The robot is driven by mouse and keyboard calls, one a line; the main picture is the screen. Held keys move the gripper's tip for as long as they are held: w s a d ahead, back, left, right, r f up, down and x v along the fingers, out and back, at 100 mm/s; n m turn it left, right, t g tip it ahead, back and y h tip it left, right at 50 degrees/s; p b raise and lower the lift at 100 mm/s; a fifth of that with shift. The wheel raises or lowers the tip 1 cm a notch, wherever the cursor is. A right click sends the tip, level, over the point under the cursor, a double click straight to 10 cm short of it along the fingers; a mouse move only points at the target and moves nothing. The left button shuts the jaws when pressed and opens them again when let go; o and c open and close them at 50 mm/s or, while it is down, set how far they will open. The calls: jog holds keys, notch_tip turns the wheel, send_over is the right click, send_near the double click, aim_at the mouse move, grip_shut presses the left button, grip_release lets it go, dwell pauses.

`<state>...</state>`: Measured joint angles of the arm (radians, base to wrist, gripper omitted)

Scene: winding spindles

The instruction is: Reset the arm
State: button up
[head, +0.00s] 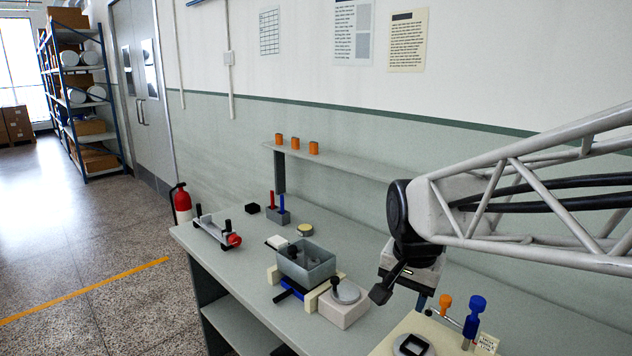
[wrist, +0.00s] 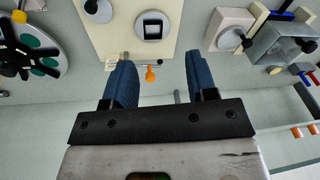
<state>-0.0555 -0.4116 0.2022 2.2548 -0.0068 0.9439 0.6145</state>
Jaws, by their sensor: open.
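My gripper (head: 400,297) hangs above the right part of the grey bench (head: 345,240), at the end of my arm, which comes in from the right. In the wrist view my gripper (wrist: 161,75) shows two blue fingers spread wide apart, with nothing held between them. A cream board (wrist: 180,45) lies beyond the fingertips, with a square-holed round fitting (wrist: 152,27) on it. A small orange knob (wrist: 151,75) shows in the gap between the fingers, apart from them. In the head view my arm hides part of the bench and wall shelf.
A grey bin (head: 306,262) stands on the bench beside a cream block with a round disc (head: 345,293). A blue-topped post (head: 474,315) rises near the cream board. Several orange pieces stand on the wall shelf (head: 340,163).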

jog(key=s+d+f+n, duration=0.2)
jog(key=s+n, duration=0.4)
jog(key=s, duration=0.9)
jog(key=shift+d+t, duration=0.4)
dwell(0.8)
